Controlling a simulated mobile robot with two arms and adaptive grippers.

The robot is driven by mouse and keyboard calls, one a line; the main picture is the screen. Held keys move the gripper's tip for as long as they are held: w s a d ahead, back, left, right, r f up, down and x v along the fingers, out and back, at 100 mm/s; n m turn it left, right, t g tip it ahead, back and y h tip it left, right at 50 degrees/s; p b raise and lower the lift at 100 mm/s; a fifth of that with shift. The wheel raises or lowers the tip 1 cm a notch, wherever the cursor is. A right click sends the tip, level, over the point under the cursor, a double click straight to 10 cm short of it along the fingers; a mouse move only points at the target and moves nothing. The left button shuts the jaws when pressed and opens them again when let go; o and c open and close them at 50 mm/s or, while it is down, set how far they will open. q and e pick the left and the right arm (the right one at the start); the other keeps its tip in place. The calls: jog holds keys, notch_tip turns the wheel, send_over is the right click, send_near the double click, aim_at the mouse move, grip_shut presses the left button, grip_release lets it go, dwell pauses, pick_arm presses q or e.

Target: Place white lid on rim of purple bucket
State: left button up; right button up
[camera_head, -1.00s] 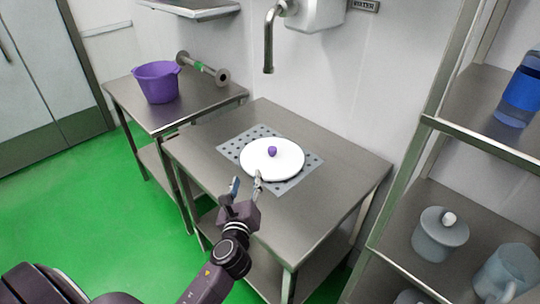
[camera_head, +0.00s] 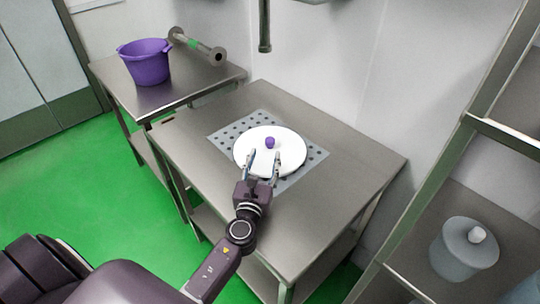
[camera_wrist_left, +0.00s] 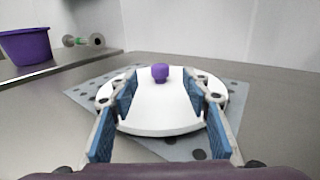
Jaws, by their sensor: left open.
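The white lid (camera_head: 288,157) with its purple knob (camera_head: 270,142) lies flat on a perforated grey plate on the steel table. The purple bucket (camera_head: 146,65) stands upright with its mouth open on the side table to the left; part of it shows in the left wrist view (camera_wrist_left: 24,47). My left gripper (camera_head: 263,156) is open, its fingers over the near part of the lid and pointing at the knob. In the left wrist view the knob (camera_wrist_left: 160,73) sits between and beyond the fingertips, apart from them. My right gripper is not in view.
A steel pipe piece with flanged ends and a green band (camera_head: 197,45) lies behind the bucket. A water spout (camera_head: 264,25) hangs behind the table. A shelf rack at right holds a grey lidded container (camera_head: 464,249). The steel table around the perforated plate (camera_head: 230,131) is clear.

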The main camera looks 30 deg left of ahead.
aim_at(269, 143)
pick_arm(q)
jog(key=shift+w+a+f+p, duration=0.15)
jog(key=shift+w+a+f, duration=0.05)
jog(key=shift+w, duration=0.4)
jog(key=shift+w+a+f+p, duration=0.15)
jog(key=shift+w+a+f, duration=0.05)
jog(key=shift+w, duration=0.35)
jog(key=x, duration=0.4)
jog(key=shift+w+a, duration=0.1)
jog(key=shift+w, duration=0.25)
jog(key=shift+w+a, duration=0.1)
jog(key=shift+w, duration=0.25)
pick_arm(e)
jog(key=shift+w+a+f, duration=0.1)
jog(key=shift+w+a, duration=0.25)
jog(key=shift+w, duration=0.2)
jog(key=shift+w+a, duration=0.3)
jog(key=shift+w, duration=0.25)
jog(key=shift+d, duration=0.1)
pick_arm(q)
jog(key=shift+c, duration=1.1)
grip_shut()
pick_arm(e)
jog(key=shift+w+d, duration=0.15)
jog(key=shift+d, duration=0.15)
